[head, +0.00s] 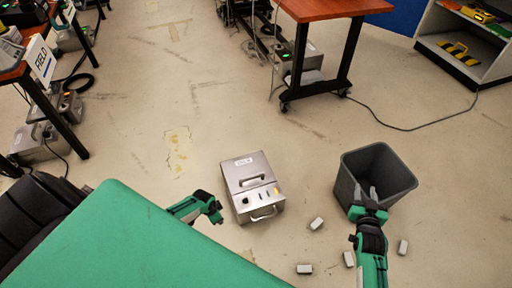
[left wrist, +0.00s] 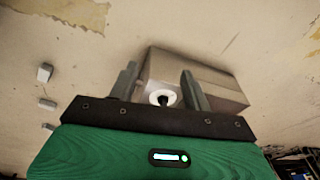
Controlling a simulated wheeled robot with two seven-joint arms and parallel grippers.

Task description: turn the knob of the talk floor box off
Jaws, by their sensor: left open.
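The grey metal floor box (head: 259,164) stands on the floor at the middle of the head view, with a small label too blurred to read surely. Its dark knob (head: 246,202) is on the near face. In the left wrist view the box (left wrist: 205,78) lies beyond the fingers, and the dark knob (left wrist: 163,100) on a white disc shows between them. My left gripper (head: 217,208) is just left of the box; it is open in the left wrist view (left wrist: 160,86), with no contact visible. My right gripper (head: 366,192) is open, its fingers over the bin's near rim.
A dark grey bin (head: 348,164) stands right of the box. Several small grey blocks (head: 317,223) lie on the floor near it. A red-topped table (head: 330,8) is behind, with a cable trailing right. A shelf (head: 450,45) stands back right. The floor behind the box is clear.

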